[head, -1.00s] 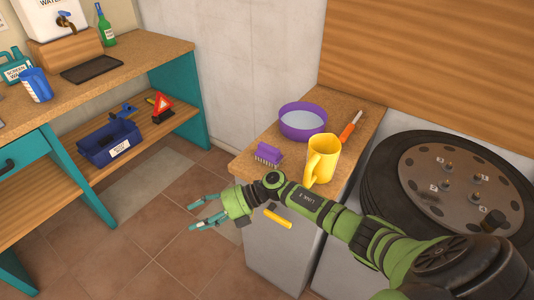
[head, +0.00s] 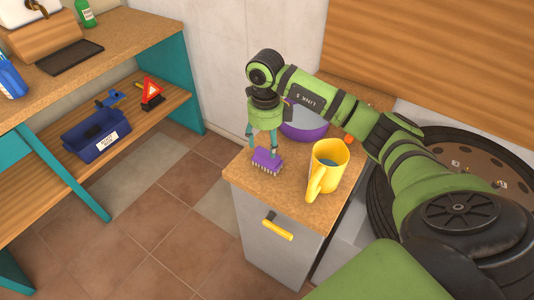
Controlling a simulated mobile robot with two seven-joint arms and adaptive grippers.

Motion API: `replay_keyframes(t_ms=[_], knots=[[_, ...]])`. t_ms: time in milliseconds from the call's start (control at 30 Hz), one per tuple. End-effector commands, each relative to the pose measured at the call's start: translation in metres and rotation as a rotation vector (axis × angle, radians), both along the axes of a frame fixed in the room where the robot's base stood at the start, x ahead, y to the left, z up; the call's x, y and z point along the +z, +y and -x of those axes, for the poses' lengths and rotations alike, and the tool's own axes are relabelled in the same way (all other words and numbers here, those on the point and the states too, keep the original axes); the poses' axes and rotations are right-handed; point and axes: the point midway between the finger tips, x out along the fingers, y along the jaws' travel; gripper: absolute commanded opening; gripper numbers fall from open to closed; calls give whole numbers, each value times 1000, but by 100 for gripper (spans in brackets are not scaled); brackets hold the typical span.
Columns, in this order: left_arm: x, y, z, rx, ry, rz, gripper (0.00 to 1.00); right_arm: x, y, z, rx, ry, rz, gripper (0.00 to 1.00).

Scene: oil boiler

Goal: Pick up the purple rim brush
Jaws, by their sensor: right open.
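The purple rim brush (head: 267,162) lies on the cork top of the small grey cabinet, near its left edge, with its pale bristles facing the front. My right gripper (head: 262,148) points straight down over the brush. Its two fingers are apart, one on each side of the brush's top, and the tips are at or just above it. I cannot tell whether they touch it. My left gripper is not in view.
A yellow mug (head: 328,168) stands right of the brush. A purple bowl (head: 304,126) sits behind, partly hidden by my right arm. A tyre (head: 380,200) is at right. A workbench (head: 125,45) with a blue bin (head: 95,137) below stands at left.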

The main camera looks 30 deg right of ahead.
Motion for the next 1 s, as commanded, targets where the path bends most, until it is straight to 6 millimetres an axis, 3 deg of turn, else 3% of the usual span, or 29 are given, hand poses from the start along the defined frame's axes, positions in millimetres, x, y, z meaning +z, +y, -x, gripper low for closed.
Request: replay_keyframes(t_ms=[33,100,200,333,567,600,733,767,1000], knots=[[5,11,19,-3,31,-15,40,-4,1,1,-1,4,-3,61],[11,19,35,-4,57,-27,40,-15,4,1,-1,5,-3,61],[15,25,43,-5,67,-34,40,-32,4,1,-2,5,-3,61],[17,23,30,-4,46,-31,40,-44,4,0,-2,1,-3,61],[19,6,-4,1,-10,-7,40,-47,4,0,-1,-1,-3,61],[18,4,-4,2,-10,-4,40,-47,4,0,-1,-1,-3,57],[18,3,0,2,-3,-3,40,-47,4,0,-1,-1,-3,5],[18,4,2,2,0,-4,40,-47,4,0,-1,-1,-3,0],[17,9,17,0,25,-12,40,-47,4,0,-2,-1,-3,0]])
